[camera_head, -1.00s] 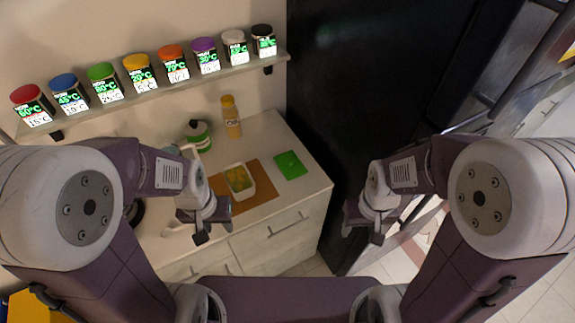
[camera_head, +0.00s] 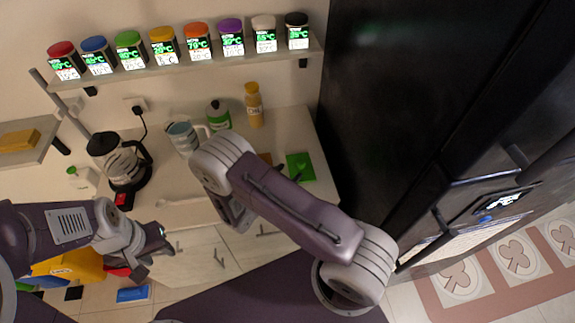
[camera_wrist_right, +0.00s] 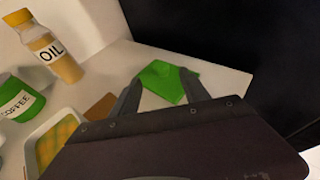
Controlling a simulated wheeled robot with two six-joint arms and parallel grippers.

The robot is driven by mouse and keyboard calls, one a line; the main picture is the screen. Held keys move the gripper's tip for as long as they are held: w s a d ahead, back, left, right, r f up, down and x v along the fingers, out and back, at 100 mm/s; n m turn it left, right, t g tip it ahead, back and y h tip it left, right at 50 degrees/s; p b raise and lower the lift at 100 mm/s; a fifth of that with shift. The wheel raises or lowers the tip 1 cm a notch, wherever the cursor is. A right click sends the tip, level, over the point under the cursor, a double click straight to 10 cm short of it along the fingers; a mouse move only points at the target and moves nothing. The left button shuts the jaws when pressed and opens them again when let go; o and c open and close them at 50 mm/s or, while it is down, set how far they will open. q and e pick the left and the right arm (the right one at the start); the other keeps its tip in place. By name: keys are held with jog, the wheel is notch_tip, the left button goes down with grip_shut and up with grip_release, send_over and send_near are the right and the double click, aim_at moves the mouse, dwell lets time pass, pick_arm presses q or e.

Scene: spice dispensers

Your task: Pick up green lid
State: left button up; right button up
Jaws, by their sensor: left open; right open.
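The flat green lid (camera_head: 300,166) lies on the light countertop near its right edge, beside the brown board. In the right wrist view the green lid (camera_wrist_right: 167,82) shows ahead, between and beyond the two dark fingers of my right gripper (camera_wrist_right: 160,80). The right gripper is open with nothing between its fingers; I cannot tell how far above the lid it is. In the head view my right arm hides that gripper. My left gripper (camera_head: 152,251) is open and empty at the lower left, well away from the lid.
A container with yellow contents (camera_wrist_right: 40,149) stands left of the lid by the brown board (camera_wrist_right: 101,107). A green coffee jar (camera_head: 218,115) and an oil bottle (camera_head: 254,105) stand behind. A tall black fridge (camera_head: 390,100) rises close on the right. A coffee maker (camera_head: 122,160) stands left.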

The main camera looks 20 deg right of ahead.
aim_at(300, 163)
jog(key=shift+w+d, duration=0.2)
jog(key=shift+d, duration=0.2)
jog(key=p+x, duration=0.1)
jog(key=x, duration=0.1)
jog(key=shift+w+d+f, duration=0.1)
jog(key=shift+d+f, duration=0.05)
jog(key=shift+d, duration=0.05)
jog(key=shift+w+d+f, duration=0.2)
jog(key=shift+d, duration=0.2)
jog(key=p+x, duration=0.1)
jog(key=x, duration=0.3)
jog(key=shift+w+d+f+p, duration=0.1)
jog(key=shift+w+d+p, duration=0.1)
jog(key=shift+p, duration=0.1)
jog(key=shift+d+f, duration=0.1)
jog(key=shift+d, duration=0.05)
jog(key=c, duration=0.7)
grip_shut()
